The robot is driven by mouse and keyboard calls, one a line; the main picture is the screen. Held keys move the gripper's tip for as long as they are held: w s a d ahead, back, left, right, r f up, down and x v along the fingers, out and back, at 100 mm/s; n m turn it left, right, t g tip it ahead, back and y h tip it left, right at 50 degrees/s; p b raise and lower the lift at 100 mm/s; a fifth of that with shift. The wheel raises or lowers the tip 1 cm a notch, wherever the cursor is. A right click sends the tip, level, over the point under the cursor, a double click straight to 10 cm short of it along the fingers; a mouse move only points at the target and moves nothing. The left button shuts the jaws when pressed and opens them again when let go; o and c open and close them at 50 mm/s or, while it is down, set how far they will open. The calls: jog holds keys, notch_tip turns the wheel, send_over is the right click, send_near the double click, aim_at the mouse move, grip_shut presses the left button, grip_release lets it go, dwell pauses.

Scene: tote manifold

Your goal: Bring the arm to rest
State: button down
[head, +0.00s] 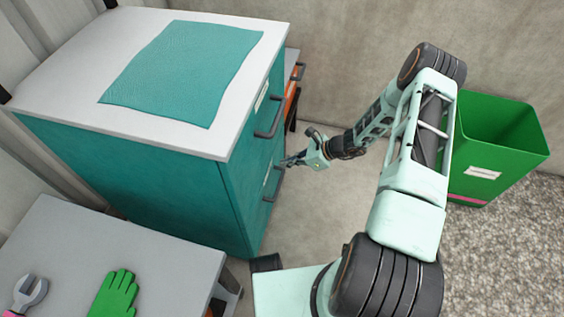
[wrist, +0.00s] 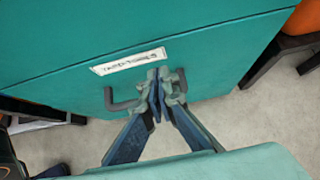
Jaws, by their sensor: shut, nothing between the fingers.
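My gripper (head: 290,161) is at the end of my arm, close to the front of a teal cabinet (head: 133,180) with drawers. In the wrist view my gripper (wrist: 157,76) has its fingertips together with nothing between them. The fingers overlap part of a dark drawer handle (wrist: 124,104) in that view. I cannot tell whether they touch it. A white label (wrist: 128,60) sits above the handle on the teal front. The drawers look shut.
A green bin (head: 505,150) stands right of my arm. A grey table (head: 165,262) at the lower left carries a wrench (head: 30,293) and a green glove (head: 115,295). A teal mat (head: 185,70) lies on the cabinet top. Bare floor lies between cabinet and bin.

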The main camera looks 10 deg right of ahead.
jog(key=p+v, duration=0.2)
jog(key=v, duration=0.8)
jog(key=shift+s+d, duration=0.2)
jog(key=shift+d, duration=0.15)
jog(key=shift+r, duration=0.1)
